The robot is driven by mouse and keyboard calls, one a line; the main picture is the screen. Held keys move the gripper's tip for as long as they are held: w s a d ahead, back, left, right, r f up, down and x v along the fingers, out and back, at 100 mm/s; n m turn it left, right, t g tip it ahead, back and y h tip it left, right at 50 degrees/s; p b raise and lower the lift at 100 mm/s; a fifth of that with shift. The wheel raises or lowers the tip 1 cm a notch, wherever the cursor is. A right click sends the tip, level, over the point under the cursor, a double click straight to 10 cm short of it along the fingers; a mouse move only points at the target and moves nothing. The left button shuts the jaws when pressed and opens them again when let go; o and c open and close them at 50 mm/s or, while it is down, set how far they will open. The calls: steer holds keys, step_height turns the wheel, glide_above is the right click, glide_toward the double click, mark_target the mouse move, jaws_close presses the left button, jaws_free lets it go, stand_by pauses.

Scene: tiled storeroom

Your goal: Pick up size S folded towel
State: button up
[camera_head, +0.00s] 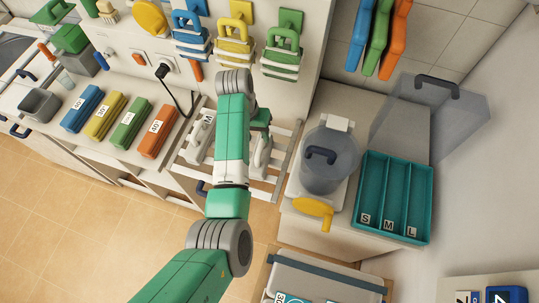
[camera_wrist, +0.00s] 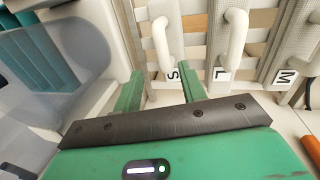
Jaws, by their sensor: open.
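A pale item labelled S (camera_wrist: 173,74), with a white loop handle (camera_wrist: 161,42), stands in a slatted rack in the wrist view. Similar items labelled L (camera_wrist: 221,75) and M (camera_wrist: 286,77) stand to its right. Their folds are hard to make out. My gripper (camera_wrist: 162,86) is open, its two green fingers apart on either side of the S label, with no visible grip on it. In the head view my gripper (camera_head: 259,122) is over the rack (camera_head: 281,160); my arm hides much of the rack. The M item (camera_head: 207,120) shows left of my arm.
A teal tray (camera_head: 394,235) with compartments marked S, M and L is on the right counter. Blue, yellow, green and orange blocks (camera_head: 157,132) lie left. Coloured hangers (camera_head: 236,38) are on the wall above.

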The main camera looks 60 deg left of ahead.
mark_target(260, 146)
steer(key=f, duration=0.5)
steer(key=w+f+b, duration=0.1)
steer(key=f, duration=0.1)
steer(key=shift+d+f, duration=0.25)
jaws_close()
